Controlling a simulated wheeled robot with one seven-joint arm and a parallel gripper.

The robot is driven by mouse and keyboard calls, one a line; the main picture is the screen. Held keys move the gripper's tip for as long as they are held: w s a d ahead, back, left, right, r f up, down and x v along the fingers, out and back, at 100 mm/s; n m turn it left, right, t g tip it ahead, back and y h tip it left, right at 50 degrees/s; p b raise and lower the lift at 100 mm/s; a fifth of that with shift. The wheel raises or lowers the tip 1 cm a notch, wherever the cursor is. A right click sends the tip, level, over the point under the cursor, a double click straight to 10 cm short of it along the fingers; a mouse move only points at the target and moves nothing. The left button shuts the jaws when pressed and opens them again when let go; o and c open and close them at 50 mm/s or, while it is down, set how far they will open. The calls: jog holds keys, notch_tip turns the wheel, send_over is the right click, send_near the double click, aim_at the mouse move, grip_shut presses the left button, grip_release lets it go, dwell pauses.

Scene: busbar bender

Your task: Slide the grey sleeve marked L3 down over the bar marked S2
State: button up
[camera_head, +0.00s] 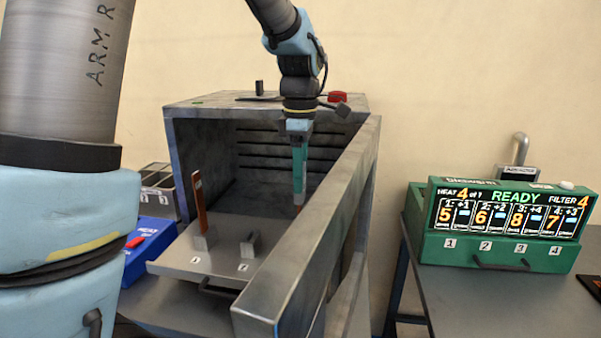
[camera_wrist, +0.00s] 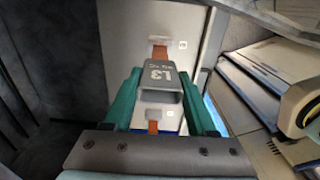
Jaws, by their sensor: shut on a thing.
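The grey sleeve marked L3 (camera_wrist: 160,82) sits between the two teal fingers of my gripper (camera_wrist: 157,90), which is shut on it. In the wrist view a copper bar (camera_wrist: 160,53) shows just beyond the sleeve and another copper piece (camera_wrist: 153,127) shows on the near side. Their small tags are too small to read, so I cannot tell which is S2. In the head view my gripper (camera_head: 299,195) points down inside the grey cabinet, right of and apart from an upright copper bar (camera_head: 199,203). The sleeve is not clearly visible there.
The bar stands on a grey tray (camera_head: 205,263) with a low grey block (camera_head: 250,244) to its right. The cabinet's right wall (camera_head: 315,235) rises close to my gripper. A blue box (camera_head: 148,243) is at left. A green display unit (camera_head: 500,228) stands on the right table.

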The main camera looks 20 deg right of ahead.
dwell(0.3)
jog(key=o, duration=1.5)
notch_tip(320, 180, up, 8)
jog(key=p, duration=0.7)
jog(key=shift+f, duration=0.1)
jog(key=s+a+f+m+b, duration=0.1)
jog(key=a+f+m, duration=0.3)
jog(key=a, duration=0.4)
jog(key=s+a+f+m+t+b, duration=0.1)
jog(key=s+a+f+m+b, duration=0.1)
jog(key=a+f+m, duration=0.3)
jog(key=s+a+f+m+b, duration=0.1)
jog(key=a+f+m, duration=0.3)
jog(key=a, duration=0.9)
jog(key=shift+s+a+f+t+b, duration=0.15)
jog(key=shift+f+b, duration=0.3)
jog(key=shift+f, duration=0.45)
jog(key=shift+s+f+t+b, duration=0.15)
jog(key=shift+f+b, duration=0.25)
jog(key=shift+f, duration=0.45)
